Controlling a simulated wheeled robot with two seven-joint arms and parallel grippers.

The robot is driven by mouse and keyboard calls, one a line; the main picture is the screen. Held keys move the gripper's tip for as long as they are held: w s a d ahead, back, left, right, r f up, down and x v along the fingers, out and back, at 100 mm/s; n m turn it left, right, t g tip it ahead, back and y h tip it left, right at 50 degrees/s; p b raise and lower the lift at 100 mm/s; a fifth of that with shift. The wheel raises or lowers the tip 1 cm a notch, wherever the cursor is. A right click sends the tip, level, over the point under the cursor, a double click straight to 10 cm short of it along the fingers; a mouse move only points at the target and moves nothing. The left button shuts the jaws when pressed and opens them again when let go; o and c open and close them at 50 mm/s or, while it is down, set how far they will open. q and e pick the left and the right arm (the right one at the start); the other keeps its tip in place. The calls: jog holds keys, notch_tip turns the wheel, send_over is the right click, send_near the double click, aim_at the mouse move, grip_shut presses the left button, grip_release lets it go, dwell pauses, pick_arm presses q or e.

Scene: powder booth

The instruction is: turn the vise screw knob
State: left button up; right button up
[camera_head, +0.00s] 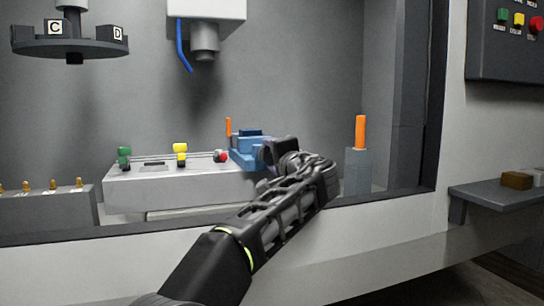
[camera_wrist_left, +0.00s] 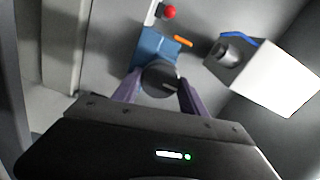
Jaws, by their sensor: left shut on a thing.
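The blue vise (camera_head: 248,148) sits at the right end of a grey bench in the booth. It also shows in the left wrist view (camera_wrist_left: 152,47). Its dark round screw knob (camera_wrist_left: 160,80) shows in the left wrist view, between my fingers. My left gripper (camera_head: 274,153) reaches in from the front at the vise's right side. In the wrist view the left gripper's two purple fingers (camera_wrist_left: 160,88) stand on both sides of the knob and are shut on it. In the head view the gripper and arm hide the knob. My right gripper is not in view.
The grey bench (camera_head: 150,190) carries green, yellow and red knobs, the red one (camera_head: 221,156) close to the vise. An orange rod (camera_head: 360,132) stands on a grey post at right. A white box with a nozzle (camera_head: 205,38) hangs above. The booth's front sill (camera_head: 400,198) lies under my arm.

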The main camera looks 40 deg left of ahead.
pick_arm(q)
jog(key=o, duration=1.4)
jog(key=v, duration=0.7)
jog(key=shift+s+d, duration=0.25)
jog(key=shift+d, duration=0.1)
